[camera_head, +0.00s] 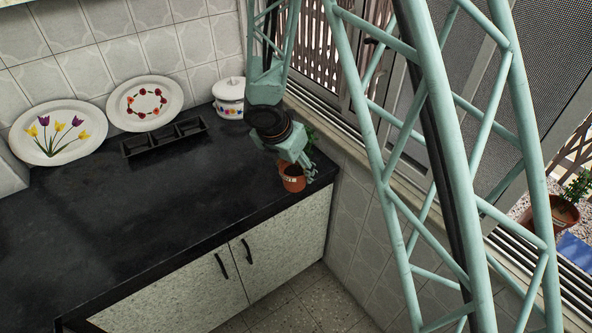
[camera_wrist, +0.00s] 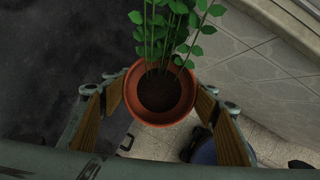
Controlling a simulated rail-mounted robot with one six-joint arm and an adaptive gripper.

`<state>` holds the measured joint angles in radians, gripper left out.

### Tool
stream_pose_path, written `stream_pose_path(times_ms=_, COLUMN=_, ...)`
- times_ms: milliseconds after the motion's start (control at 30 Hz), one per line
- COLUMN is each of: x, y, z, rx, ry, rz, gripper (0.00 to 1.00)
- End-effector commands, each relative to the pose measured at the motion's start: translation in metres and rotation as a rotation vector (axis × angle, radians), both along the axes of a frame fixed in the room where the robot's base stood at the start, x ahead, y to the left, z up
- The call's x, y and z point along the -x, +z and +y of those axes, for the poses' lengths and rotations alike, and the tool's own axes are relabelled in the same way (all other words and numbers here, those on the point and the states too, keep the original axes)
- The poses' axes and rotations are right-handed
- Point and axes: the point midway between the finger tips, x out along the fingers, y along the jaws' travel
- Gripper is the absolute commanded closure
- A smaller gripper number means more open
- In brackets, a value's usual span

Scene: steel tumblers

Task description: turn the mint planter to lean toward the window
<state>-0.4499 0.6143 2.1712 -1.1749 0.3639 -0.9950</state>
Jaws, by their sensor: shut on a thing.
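The mint planter is a terracotta pot (camera_head: 292,180) with a pale label, near the right front corner of the dark counter, below the window. In the wrist view the pot's orange rim (camera_wrist: 133,108) surrounds dark soil, and the green mint (camera_wrist: 178,22) rises from the soil's far side and leans toward the top of the picture. My gripper (camera_head: 295,168) is shut on the pot, with wooden-faced fingers on its left and right sides in the wrist view (camera_wrist: 160,98). In the head view my gripper hides part of the pot and most of the leaves. I cannot tell whether the pot touches the counter.
The window (camera_head: 430,100) with its sill runs along the right. A black divided tray (camera_head: 165,138), a lidded white pot (camera_head: 229,98) and two decorated plates (camera_head: 145,103) stand at the back. The left and middle counter (camera_head: 110,220) is clear. The counter's front edge drops to the floor.

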Motion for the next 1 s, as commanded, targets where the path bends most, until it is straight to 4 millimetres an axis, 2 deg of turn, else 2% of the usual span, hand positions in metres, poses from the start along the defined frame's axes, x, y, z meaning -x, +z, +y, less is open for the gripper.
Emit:
stream_pose_path(times_ms=367, x=-0.035, y=-0.002, z=0.011, rx=0.0, ry=0.001, rz=0.0, gripper=0.66)
stream_pose_path(times_ms=1000, x=-0.107, y=-0.022, z=0.033, rx=0.0, ry=0.001, rz=0.0, gripper=0.66)
